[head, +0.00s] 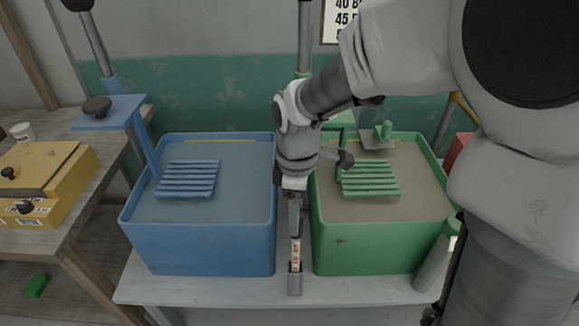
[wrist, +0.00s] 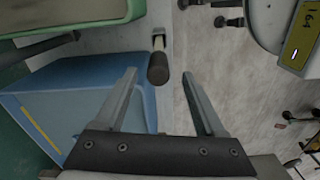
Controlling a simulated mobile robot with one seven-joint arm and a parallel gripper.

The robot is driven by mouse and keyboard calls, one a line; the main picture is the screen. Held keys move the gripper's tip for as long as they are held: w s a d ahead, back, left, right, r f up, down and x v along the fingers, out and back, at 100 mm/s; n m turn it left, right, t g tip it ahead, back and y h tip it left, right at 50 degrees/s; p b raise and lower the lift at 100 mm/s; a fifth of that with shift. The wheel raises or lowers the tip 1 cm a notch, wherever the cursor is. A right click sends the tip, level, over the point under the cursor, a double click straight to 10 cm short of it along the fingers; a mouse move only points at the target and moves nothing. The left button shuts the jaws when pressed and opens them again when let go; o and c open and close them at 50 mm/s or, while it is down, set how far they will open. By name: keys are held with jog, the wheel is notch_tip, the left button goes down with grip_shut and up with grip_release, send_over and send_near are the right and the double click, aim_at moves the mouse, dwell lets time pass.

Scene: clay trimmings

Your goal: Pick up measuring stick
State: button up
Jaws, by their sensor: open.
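A narrow upright-looking strip with a pale, red-marked label (head: 295,253) shows at the bench front, in the gap between the two tubs; I take it for the measuring stick, but its markings are too small to read. Its upper part meets my gripper (head: 294,208) in the head view, so its top is hard to make out. In the wrist view a dark rounded handle on a lighter shaft (wrist: 158,68) shows between my open fingertips (wrist: 160,76), clear of both fingers. I cannot tell whether this is the same thing.
A blue tub (head: 198,250) stands left and a green tub (head: 375,248) right, close on either side of my gripper. A ribbed rack lies in each. A yellow box (head: 45,180) sits on the left table.

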jog(key=b, duration=0.2)
send_over(296, 258)
jog(key=f, duration=0.6)
jog(key=w+f, duration=0.1)
jog(key=f, duration=0.2)
jog(key=shift+f, duration=0.25)
grip_shut()
dwell(0.8)
